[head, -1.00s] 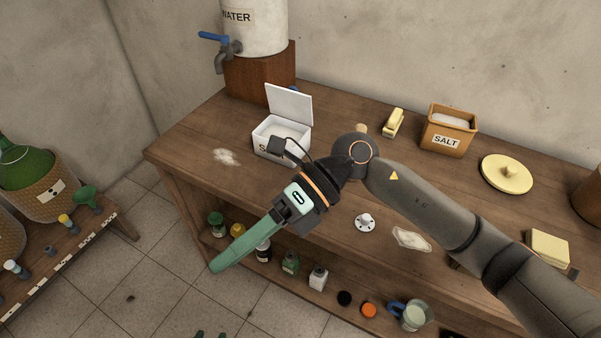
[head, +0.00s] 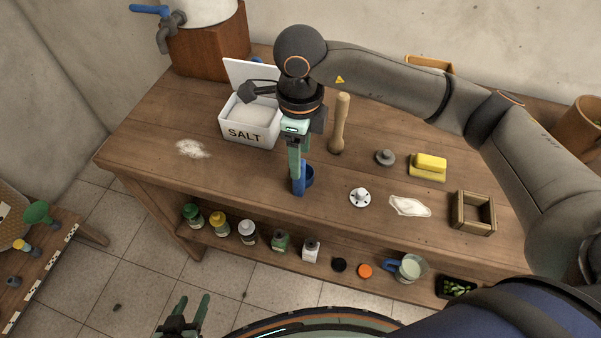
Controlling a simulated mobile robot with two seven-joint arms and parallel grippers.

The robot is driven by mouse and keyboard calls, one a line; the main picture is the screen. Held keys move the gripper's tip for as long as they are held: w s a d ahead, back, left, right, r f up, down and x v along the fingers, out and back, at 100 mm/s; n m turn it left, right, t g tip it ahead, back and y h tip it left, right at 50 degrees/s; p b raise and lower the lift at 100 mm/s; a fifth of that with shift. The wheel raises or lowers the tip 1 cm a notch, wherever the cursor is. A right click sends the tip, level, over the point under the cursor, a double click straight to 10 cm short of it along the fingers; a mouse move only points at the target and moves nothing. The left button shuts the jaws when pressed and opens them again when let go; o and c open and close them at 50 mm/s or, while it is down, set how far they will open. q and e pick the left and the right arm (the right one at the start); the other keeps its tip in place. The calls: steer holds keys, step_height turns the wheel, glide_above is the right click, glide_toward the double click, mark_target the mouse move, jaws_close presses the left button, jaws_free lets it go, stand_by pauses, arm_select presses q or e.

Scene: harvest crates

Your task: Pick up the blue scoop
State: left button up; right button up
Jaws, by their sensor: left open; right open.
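The blue scoop (head: 309,176) is on the wooden workbench (head: 150,160), right of the white salt box (head: 250,130). It is partly hidden by my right gripper (head: 297,182). That gripper points down at the scoop, with its green fingers open and overlapping the scoop in this view. I cannot tell whether the fingers touch it. My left gripper (head: 187,313) is at the bottom edge, low in front of the bench, open and empty.
Jars, including a yellow-capped one (head: 219,224), line the lower shelf.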

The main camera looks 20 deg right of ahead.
steer(key=shift+s+a+f+p, duration=0.1)
steer(key=shift+f+p, duration=0.25)
steer(key=shift+f, duration=1.25)
steer(key=shift+a+f+p, duration=0.1)
steer(key=shift+f+p, duration=0.2)
steer(key=shift+f, duration=1.25)
steer(key=shift+c, duration=0.2)
jaws_close()
